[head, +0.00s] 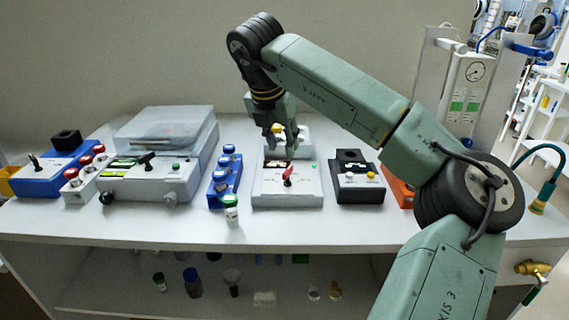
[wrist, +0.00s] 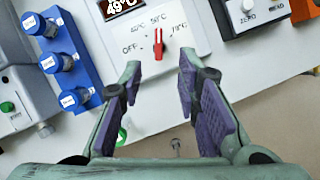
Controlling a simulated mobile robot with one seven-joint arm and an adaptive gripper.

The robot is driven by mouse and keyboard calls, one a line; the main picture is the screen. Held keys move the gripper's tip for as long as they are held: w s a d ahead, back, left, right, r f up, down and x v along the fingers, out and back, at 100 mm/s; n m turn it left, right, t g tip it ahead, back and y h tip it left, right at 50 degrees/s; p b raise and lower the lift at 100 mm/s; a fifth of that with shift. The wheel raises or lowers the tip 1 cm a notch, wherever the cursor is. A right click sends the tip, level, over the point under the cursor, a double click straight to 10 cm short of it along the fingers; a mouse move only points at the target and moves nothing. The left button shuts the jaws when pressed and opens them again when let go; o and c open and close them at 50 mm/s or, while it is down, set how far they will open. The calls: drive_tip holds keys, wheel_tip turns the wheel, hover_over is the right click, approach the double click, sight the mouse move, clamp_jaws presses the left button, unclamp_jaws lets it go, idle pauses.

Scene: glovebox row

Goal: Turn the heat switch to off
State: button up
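The heat switch is a red knob (wrist: 158,46) on the sloping front of a white heater unit (wrist: 203,27). In the wrist view the knob points up toward the 50°C mark; OFF is printed to its left. The head view also shows the red knob (head: 287,176) on the white heater unit (head: 287,199), near the middle of the bench. My gripper (head: 280,139) hangs above and behind the knob in the head view. In the wrist view my gripper (wrist: 161,67) is open and empty, its fingers apart on either side below the knob, not touching it.
A blue rack with blue-capped vials (head: 225,180) stands left of the heater. A dark balance-like unit (head: 357,182) stands to its right. A green-capped vial (head: 231,212) stands near the bench front. The heater's display (wrist: 120,6) reads 49°C.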

sight(287, 170)
drive_tip(key=p+x, duration=0.2)
drive_tip(key=x, duration=0.7)
drive_tip(key=shift+a, duration=0.15)
drive_tip(key=shift+c, duration=0.4)
clamp_jaws()
